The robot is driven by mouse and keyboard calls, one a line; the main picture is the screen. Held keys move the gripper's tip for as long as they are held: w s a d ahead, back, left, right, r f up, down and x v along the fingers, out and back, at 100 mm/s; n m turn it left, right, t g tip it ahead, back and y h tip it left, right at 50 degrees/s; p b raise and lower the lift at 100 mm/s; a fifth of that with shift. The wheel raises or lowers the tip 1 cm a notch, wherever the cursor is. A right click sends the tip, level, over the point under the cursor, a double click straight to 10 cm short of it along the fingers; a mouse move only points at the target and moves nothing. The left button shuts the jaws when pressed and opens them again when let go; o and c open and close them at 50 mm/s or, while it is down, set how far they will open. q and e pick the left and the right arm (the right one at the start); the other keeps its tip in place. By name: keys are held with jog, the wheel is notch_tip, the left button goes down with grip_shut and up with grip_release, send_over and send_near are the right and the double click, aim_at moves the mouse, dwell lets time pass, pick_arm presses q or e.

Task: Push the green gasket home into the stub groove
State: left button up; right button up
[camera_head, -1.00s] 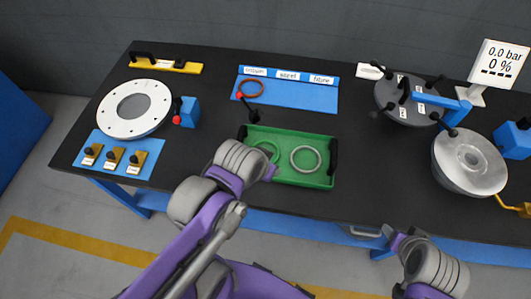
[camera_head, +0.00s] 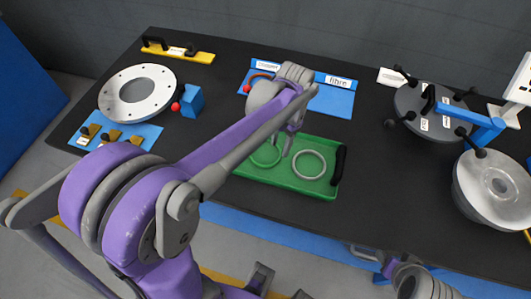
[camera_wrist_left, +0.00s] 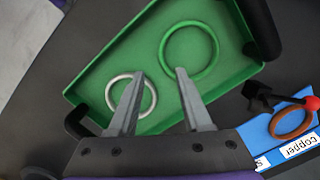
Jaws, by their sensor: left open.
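The green gasket (camera_head: 266,155) is a thin ring lying flat in the left part of the green tray (camera_head: 318,190). It also shows whole in the left wrist view (camera_wrist_left: 217,52). My left gripper (camera_head: 288,152) is open and empty over the tray. In the left wrist view its fingertips (camera_wrist_left: 160,72) point between the green gasket and a pale grey ring (camera_wrist_left: 112,90). I cannot tell its exact height above them. A white bolted flange (camera_head: 138,90) with a central opening is at the left; a silver domed shell (camera_head: 490,185) is at the right. No groove is clear. Only part of my right arm shows at the bottom.
A blue labelled mat (camera_head: 335,100) with a brown ring (camera_wrist_left: 291,122) lies behind the tray, partly covered by my left arm. A blue block (camera_head: 192,101) stands beside the flange. A grey lid (camera_head: 425,122) on a blue arm is at the right. Black table lies bare between tray and shell.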

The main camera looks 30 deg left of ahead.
aim_at(276, 162)
pick_arm(q)
jog(key=f, duration=0.7)
jog(key=shift+s+a+f, duration=0.3)
jog(key=shift+s+f, duration=0.05)
jog(key=shift+s, duration=0.05)
jog(key=shift+c, duration=0.3)
grip_shut()
